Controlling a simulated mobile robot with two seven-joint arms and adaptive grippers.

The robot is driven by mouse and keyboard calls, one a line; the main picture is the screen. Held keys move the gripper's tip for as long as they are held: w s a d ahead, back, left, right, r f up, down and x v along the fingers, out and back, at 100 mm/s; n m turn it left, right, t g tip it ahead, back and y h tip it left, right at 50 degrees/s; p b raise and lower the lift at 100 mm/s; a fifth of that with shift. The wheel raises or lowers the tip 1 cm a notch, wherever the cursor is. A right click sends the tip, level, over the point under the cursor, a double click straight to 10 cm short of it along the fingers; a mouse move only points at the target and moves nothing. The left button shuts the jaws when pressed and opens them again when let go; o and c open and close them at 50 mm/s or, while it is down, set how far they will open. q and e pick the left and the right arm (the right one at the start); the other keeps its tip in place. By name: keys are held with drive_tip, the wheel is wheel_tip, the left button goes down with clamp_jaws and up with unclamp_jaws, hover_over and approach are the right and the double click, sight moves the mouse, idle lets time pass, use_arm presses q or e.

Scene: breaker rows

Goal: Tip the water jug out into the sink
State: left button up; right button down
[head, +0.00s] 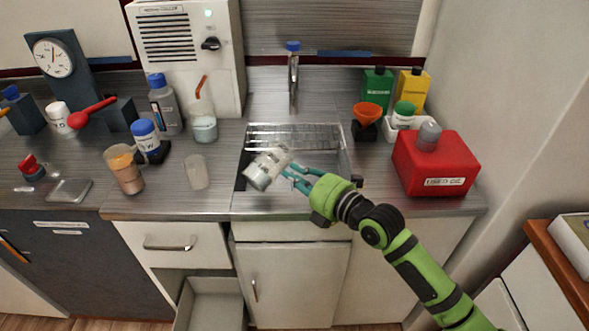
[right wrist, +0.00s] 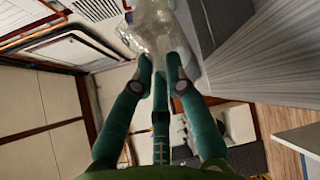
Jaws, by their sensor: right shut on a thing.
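The water jug (head: 264,168), a clear and whitish vessel with a pale label, is tilted over the left part of the sink (head: 335,166). My right gripper (head: 291,174) is shut on it from the right side, and its teal fingers reach the jug. In the right wrist view, the jug (right wrist: 158,25) shows as clear material at the tips of my right gripper (right wrist: 161,70). I cannot tell whether water is inside or flowing out. My left gripper is not in view.
A tap (head: 292,75) stands behind the sink. A red container (head: 435,165) and an orange funnel (head: 368,114) are on the right. A clear cup (head: 195,172) and a beaker (head: 203,124) stand left of the sink. An open drawer (head: 212,300) juts out below.

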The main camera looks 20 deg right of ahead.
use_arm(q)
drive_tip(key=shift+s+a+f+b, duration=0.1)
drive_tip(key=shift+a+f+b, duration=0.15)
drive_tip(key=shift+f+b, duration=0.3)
use_arm(e)
drive_tip(key=shift+w+d+f+m, duration=0.35)
drive_tip(key=shift+d+f+m, duration=0.1)
drive_tip(key=shift+d+m, duration=0.35)
idle(0.6)
use_arm(q)
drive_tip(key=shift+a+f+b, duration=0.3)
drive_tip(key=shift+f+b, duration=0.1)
drive_tip(key=shift+b, duration=0.05)
use_arm(e)
drive_tip(key=shift+w+d+f+m+y, duration=0.1)
drive_tip(key=shift+d+f+m+y, duration=0.1)
drive_tip(key=shift+f+m+y, duration=0.45)
idle(0.5)
use_arm(q)
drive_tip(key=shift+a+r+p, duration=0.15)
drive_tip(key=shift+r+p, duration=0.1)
drive_tip(key=shift+p, duration=0.05)
use_arm(e)
drive_tip(key=shift+w+d+r+m, duration=0.1)
drive_tip(key=shift+r+m, duration=0.35)
drive_tip(key=shift+r, duration=0.2)
